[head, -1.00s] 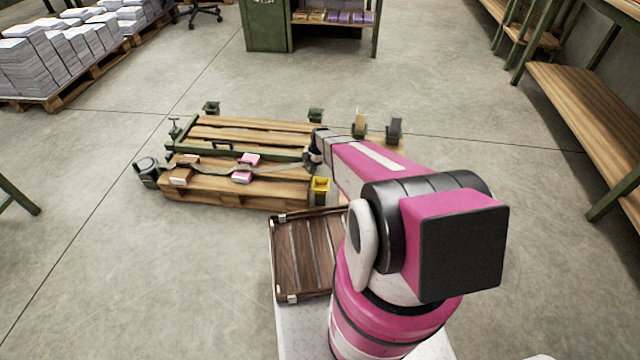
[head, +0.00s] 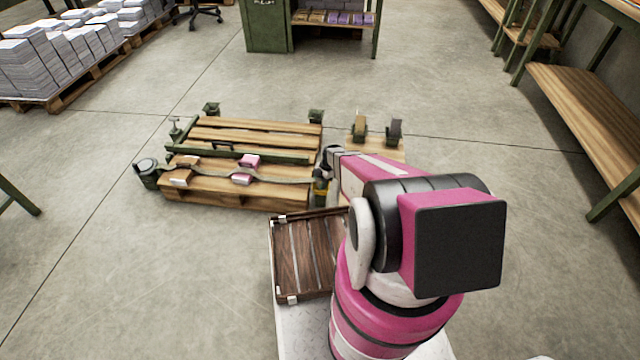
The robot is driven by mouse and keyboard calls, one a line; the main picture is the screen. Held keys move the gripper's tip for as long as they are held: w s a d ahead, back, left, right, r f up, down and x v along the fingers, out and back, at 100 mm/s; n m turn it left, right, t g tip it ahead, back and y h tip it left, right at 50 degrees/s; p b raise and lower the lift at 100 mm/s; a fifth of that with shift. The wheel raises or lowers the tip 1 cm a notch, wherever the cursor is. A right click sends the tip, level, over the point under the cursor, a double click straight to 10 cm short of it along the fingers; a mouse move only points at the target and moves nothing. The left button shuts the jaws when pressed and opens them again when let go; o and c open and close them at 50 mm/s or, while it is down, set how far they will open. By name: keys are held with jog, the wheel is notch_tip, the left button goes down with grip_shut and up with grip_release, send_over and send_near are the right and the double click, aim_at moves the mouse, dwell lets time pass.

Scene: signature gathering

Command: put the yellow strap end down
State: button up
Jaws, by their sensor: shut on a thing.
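A grey-olive strap (head: 285,178) runs from a dark round reel (head: 147,172) at the left, across the wooden pallet (head: 215,197), to my gripper (head: 321,180) at the pallet's right edge. My gripper is shut on the strap end, which is mostly hidden by the fingers and wrist. It is at a yellow-topped green post (head: 320,188) at the pallet's right front corner. Most of the post's yellow top is covered by my gripper. I cannot tell whether the strap end touches it. The strap passes over white-and-pink blocks (head: 243,178) and brown-and-white blocks (head: 182,176).
A green bar (head: 270,158) lies across the pallet, with green corner posts (head: 316,116) behind. A small wooden board (head: 365,150) with two upright holders stands right of the pallet. A slatted brown crate (head: 305,260) is in front.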

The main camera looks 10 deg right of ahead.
jog(key=shift+f, duration=0.45)
jog(key=shift+f, duration=0.25)
jog(key=o, duration=0.8)
jog(key=shift+f, duration=0.15)
jog(key=shift+c, duration=0.2)
jog(key=shift+r, duration=0.45)
jog(key=v, duration=1.2)
jog(key=s+a+r+m+t+h, duration=0.1)
jog(key=s+r+m+h, duration=0.1)
jog(key=s+r+m, duration=0.9)
jog(key=s+a+r+m+t+h, duration=0.1)
jog(key=s+a+r+m+h, duration=0.1)
jog(key=s+r+m, duration=1)
jog(key=shift+a+r, duration=0.25)
jog(key=shift+r, duration=3.4)
